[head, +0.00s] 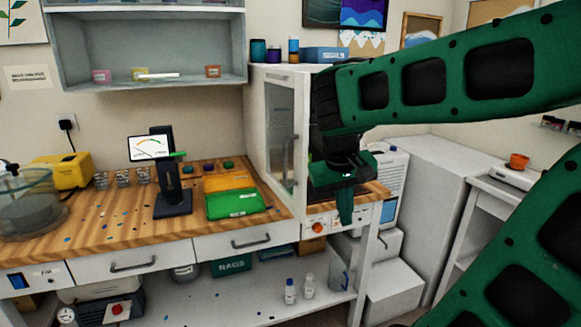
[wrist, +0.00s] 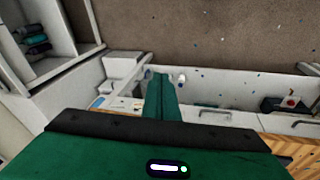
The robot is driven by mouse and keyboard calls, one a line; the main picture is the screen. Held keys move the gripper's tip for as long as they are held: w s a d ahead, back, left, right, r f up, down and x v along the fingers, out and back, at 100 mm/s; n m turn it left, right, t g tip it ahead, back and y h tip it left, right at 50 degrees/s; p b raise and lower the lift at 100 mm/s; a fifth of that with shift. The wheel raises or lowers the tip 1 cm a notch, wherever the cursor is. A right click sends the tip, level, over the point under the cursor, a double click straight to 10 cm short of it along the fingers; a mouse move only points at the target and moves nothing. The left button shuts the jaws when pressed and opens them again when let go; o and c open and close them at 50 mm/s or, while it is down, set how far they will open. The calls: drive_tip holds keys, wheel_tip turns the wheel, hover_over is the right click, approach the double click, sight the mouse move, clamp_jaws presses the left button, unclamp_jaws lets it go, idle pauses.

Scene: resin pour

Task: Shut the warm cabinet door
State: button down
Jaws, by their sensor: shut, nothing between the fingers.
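The warm cabinet (head: 256,110) is a white box at the right end of the wooden worktop. Its door (head: 303,112) has a glass pane and a long grey upright handle (head: 291,160) near its free edge. The door appears to stand open, swung out towards me; my arm hides the opening, so I cannot tell how wide. My gripper (head: 345,208) points down just right of the door, in front of the cabinet, with its green fingers together and empty. They also show in the wrist view (wrist: 161,97). I see no contact with the door.
A control strip with an orange knob (head: 317,228) lies below the door. Green and orange mats (head: 236,203) and a black gauge stand (head: 172,185) are on the worktop to the left. Jars (head: 258,50) and a blue box (head: 325,54) sit on the cabinet top. White units stand at right.

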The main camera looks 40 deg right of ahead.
drive_tip(key=w+a+r+n+t+h, duration=0.1)
drive_tip(key=w+a+r+h, duration=0.1)
drive_tip(key=w+r, duration=0.7)
drive_tip(key=t+h, duration=0.2)
approach(298, 175)
drive_tip(key=shift+n, duration=0.4)
drive_tip(key=x, duration=0.4)
drive_tip(key=shift+d, duration=0.1)
drive_tip(key=shift+y, duration=0.3)
